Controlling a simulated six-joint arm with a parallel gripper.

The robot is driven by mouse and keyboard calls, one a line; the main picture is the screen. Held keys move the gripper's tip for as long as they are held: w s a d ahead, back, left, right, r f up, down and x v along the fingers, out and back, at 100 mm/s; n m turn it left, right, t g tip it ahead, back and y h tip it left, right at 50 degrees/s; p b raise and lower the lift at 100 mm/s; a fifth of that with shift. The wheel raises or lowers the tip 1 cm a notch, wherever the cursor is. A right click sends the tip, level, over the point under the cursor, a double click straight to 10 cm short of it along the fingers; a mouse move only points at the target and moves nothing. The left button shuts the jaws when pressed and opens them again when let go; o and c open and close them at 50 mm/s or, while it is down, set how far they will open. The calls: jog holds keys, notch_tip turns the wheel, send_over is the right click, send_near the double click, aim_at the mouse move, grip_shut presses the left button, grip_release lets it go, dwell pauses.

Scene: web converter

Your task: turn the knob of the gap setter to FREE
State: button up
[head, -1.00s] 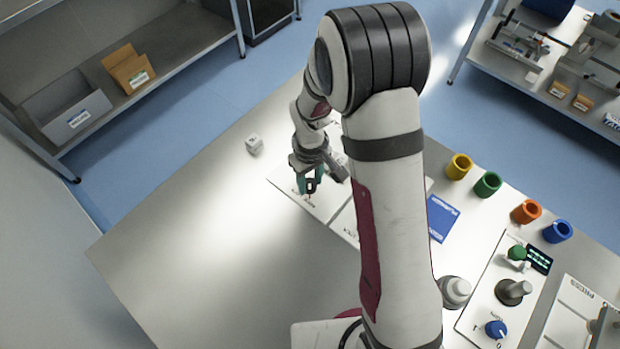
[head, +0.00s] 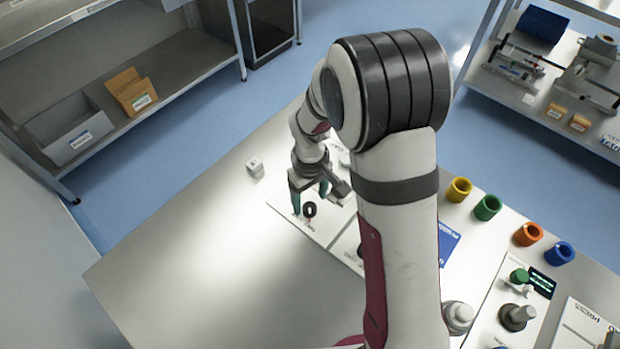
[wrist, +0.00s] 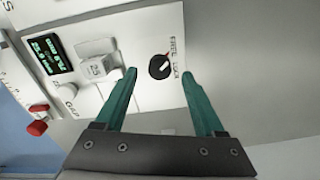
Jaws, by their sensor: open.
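The gap setter's knob (wrist: 160,67) is round and black with a pale pointer bar. It sits on a white panel (wrist: 135,35) beside the printed words FREE and LOCK. In the wrist view the bar slants to the upper right, near a small red mark; I cannot tell exactly which word it points at. The knob also shows in the head view (head: 309,209). My gripper (wrist: 158,73) has two teal fingers spread wide, one on each side of the knob in the wrist view, with visible gaps. Nothing is held. My gripper (head: 309,198) appears just above the knob in the head view.
The same panel has a lit green display (wrist: 45,52) and a pale block (wrist: 97,60) marked with digits. A red part (wrist: 37,128) stands at the left. In the head view, a small white cube (head: 254,167) lies left of the panel, and the table's left side is clear.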

aim_at(310, 207)
notch_tip(310, 207, up, 13)
jog(key=shift+f, duration=0.1)
jog(key=s+d+r+m+y, duration=0.1)
jog(key=s+m, duration=0.5)
jog(key=s, duration=0.5)
jog(key=s+d+r+m, duration=0.2)
jog(key=s+m, duration=0.3)
jog(key=s, duration=0.7)
jog(key=shift+r+m+y, duration=0.2)
jog(key=shift+m+y, duration=0.2)
